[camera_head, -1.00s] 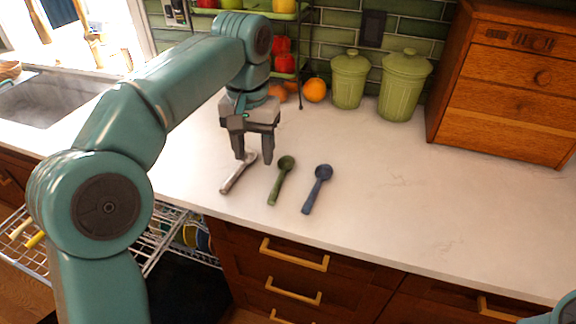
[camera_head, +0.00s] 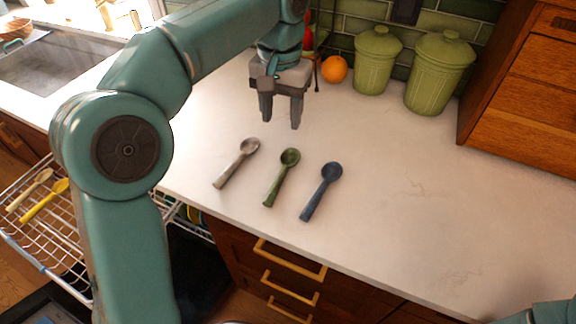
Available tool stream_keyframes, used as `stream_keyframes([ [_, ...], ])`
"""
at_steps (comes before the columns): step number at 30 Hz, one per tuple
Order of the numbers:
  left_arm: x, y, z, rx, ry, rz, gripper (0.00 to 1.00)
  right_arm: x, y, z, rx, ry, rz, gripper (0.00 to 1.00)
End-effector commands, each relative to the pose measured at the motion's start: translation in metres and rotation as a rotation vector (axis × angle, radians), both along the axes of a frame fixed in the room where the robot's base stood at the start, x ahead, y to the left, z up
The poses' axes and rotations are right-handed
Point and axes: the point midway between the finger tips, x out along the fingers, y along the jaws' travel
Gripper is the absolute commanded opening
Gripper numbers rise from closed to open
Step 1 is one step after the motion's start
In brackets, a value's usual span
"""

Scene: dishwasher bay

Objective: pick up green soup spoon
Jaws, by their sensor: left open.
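A green soup spoon (camera_head: 281,178) lies on the white counter, bowl toward the back and handle toward the front edge. It lies between a grey spoon (camera_head: 237,163) on its left and a blue spoon (camera_head: 321,191) on its right, apart from both. My left gripper (camera_head: 281,122) is open and empty, pointing down above the counter, behind the green spoon's bowl in the picture. Its fingers touch none of the spoons. My right gripper is not in view; only a piece of my right arm shows at the lower right corner.
Two green canisters (camera_head: 376,61) (camera_head: 438,74) and an orange (camera_head: 334,69) stand at the back. A wooden cabinet (camera_head: 535,90) is at the right. A pulled-out dish rack (camera_head: 60,235) with yellow and cream spoons is at the lower left. The counter right of the spoons is clear.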

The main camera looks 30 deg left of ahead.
Motion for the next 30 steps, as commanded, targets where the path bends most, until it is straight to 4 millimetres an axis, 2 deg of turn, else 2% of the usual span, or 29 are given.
stream_keyframes([
  [1,-0.003,0.0,-0.013,0.001,0.003,0.0,0.5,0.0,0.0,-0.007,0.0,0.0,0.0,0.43],
  [9,-0.007,0.0,-0.075,0.0,0.002,0.001,0.5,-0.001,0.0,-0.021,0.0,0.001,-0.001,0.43],
  [12,-0.007,-0.001,-0.09,0.0,0.002,0.001,0.5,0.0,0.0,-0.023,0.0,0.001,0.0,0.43],
  [19,-0.007,-0.001,-0.108,0.0,0.001,0.0,0.5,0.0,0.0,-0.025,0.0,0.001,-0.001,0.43],
  [25,-0.009,-0.004,-0.141,0.0,0.001,0.0,0.5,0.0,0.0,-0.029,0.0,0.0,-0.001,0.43],
  [30,-0.008,-0.004,-0.152,0.0,0.0,0.0,0.5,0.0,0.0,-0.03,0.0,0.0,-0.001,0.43],
])
